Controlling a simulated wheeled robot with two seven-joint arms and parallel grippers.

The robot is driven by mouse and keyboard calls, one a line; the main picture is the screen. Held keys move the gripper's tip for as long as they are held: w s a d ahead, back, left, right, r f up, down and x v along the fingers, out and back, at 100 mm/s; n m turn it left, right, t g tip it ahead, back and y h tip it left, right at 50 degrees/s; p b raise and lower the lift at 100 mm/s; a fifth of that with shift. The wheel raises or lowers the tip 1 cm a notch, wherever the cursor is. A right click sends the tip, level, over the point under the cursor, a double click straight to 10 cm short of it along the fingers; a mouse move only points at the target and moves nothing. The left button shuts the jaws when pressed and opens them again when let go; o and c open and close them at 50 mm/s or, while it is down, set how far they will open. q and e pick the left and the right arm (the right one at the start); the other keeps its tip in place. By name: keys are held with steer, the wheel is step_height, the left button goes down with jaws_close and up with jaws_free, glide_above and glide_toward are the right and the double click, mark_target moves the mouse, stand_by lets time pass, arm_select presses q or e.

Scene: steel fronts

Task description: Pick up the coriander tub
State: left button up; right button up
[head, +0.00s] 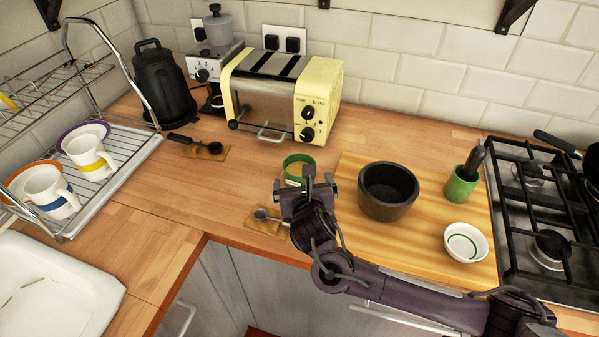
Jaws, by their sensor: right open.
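A small green tub with a pale label band (293,163) stands on the wooden counter in front of the toaster. It looks like the coriander tub, but its label is too small to read. My right gripper (306,184) is open, right in front of the tub, and hides its lower right part. I cannot tell whether the fingers touch the tub. My left gripper is not in view.
A dark bowl (387,190), a white bowl (465,242) and a green pot with a dark handle (461,187) stand on the cutting board (425,168). A yellow toaster (275,95) is behind. Small wooden rests with spoons (268,222) lie nearby. A gas hob (540,215) is right.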

mark_target(299, 166)
steer(key=shift+w+f, duration=0.25)
steer(key=shift+w, duration=0.2)
steer(key=shift+w+a+f, duration=0.1)
steer(key=shift+w, duration=0.15)
steer(key=p+x, duration=0.1)
steer(key=x, duration=0.3)
steer(key=shift+a, duration=0.1)
steer(key=shift+w+f, duration=0.2)
steer(key=shift+w, duration=0.25)
steer(key=shift+c, duration=0.7)
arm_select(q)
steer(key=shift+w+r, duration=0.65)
arm_select(e)
steer(key=c, duration=1)
